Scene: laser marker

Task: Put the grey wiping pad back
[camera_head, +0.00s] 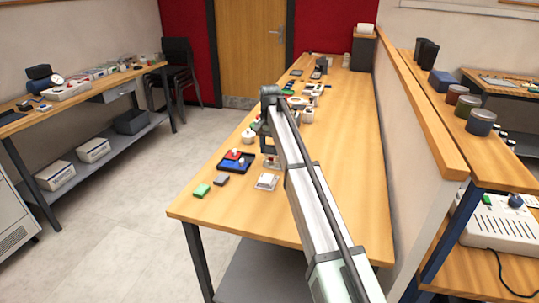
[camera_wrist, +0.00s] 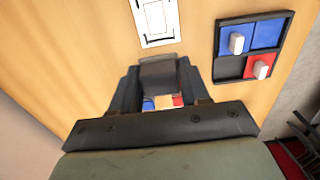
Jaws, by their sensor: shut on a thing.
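My gripper (camera_wrist: 158,85) is shut on a grey block, which looks like the grey wiping pad (camera_wrist: 158,74), in the wrist view. The pad sits between the two dark fingers and partly hides what lies beyond. In the head view my gripper (camera_head: 270,150) is over the near part of the long wooden table, just right of the dark divided tray; the pad cannot be made out there. A small brownish-grey block (camera_head: 221,180) lies apart on the table beside a green block (camera_head: 201,190).
The dark tray (camera_wrist: 232,67) has blue and red compartments, with white pieces on one blue and one red. A white framed plate (camera_wrist: 156,20) lies near it. Several small items crowd the table (camera_head: 345,175) farther back; its right side is clear, beside a low partition.

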